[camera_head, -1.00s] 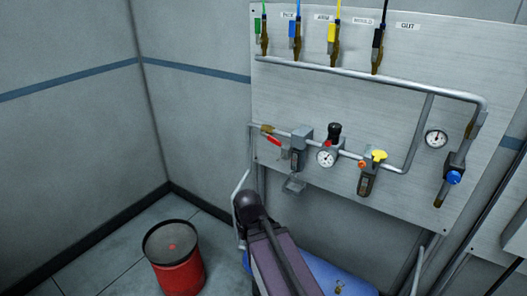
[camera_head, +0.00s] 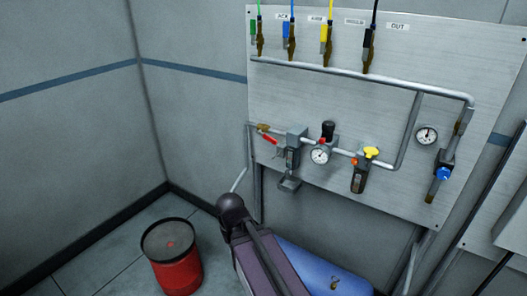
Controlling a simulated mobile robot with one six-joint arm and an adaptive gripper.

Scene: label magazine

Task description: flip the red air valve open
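The red air valve handle (camera_head: 268,139) is on the left end of the lower grey pipe, on the metal panel (camera_head: 440,60). The handle slants down to the right from a brass valve body (camera_head: 263,127). Nothing touches it in the camera_head view. A dark purple link of my arm shows below the panel, lower in the picture than the valve. My gripper does not show in this view.
Right of the valve sit a grey filter unit (camera_head: 293,155), a pressure gauge (camera_head: 320,155), a yellow knob (camera_head: 371,152) and a blue knob (camera_head: 443,173). A red drum (camera_head: 178,274) stands on the floor at left. A blue surface (camera_head: 315,265) lies below the panel.

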